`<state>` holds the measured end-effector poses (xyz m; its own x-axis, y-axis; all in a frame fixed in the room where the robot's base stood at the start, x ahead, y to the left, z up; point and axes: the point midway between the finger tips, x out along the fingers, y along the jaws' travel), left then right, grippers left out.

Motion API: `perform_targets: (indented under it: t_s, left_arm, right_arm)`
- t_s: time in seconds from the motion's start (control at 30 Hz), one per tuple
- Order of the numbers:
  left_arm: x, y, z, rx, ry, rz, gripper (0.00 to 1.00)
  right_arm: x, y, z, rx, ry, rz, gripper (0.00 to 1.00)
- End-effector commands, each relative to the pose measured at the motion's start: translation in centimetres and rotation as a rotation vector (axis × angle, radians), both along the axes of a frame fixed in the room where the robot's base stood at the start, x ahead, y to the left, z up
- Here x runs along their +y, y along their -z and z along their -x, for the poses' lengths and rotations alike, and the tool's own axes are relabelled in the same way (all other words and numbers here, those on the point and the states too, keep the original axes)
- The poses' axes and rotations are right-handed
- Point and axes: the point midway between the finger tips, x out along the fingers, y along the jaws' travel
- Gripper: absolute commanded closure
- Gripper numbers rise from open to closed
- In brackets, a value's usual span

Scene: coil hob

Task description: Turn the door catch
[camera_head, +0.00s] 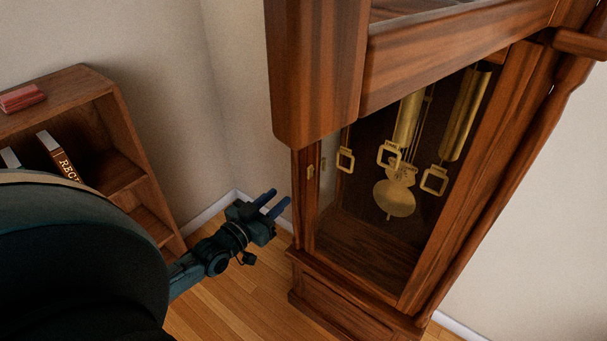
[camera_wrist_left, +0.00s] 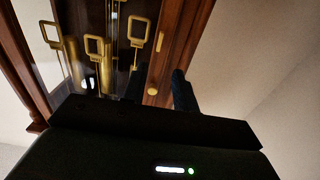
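The door catch is a small brass piece (camera_head: 310,171) on the left front edge of the tall wooden clock case (camera_head: 315,90). In the left wrist view a slim brass piece (camera_wrist_left: 155,73) lies on the wooden stile, with a small round brass spot below it; I cannot tell which part is the catch itself. My left gripper (camera_head: 272,201) is open and empty, left of the case and a little lower than the brass piece, apart from it. In the left wrist view its dark fingers (camera_wrist_left: 158,88) stand on either side of the brass pieces. My right gripper is not in view.
Brass weights (camera_head: 408,125) and a round pendulum (camera_head: 395,198) hang inside the case. A wooden bookshelf (camera_head: 70,100) with books stands at the left. The floor (camera_head: 225,290) between shelf and clock is clear. A wall lies behind.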

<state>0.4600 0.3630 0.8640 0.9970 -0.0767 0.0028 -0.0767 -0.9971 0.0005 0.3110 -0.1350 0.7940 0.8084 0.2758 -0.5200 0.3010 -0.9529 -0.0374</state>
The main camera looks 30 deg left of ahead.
Motion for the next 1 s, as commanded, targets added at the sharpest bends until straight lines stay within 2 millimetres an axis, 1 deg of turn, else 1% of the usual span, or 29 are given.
perform_targets:
  t_s: [0.03,0.3,0.5,0.7,1.0]
  left_arm:
    - [-0.1,-0.2,-1.0,-0.004,0.0,0.0,0.71]
    - [-0.5,-0.2,-6.4,-0.002,0.0,0.0,0.71]
    - [-0.8,0.0,-9.5,0.0,0.001,-0.001,0.71]
    - [-1.0,0.0,-11.1,0.001,0.001,0.0,0.71]
    - [-1.0,0.0,-11.3,0.003,0.001,0.0,0.71]
  right_arm:
    - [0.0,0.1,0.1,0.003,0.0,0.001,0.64]
    - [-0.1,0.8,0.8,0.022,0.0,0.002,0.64]
    - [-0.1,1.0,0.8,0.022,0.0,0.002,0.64]
    - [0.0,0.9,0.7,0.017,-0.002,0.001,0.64]
    - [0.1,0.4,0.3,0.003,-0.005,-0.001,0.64]
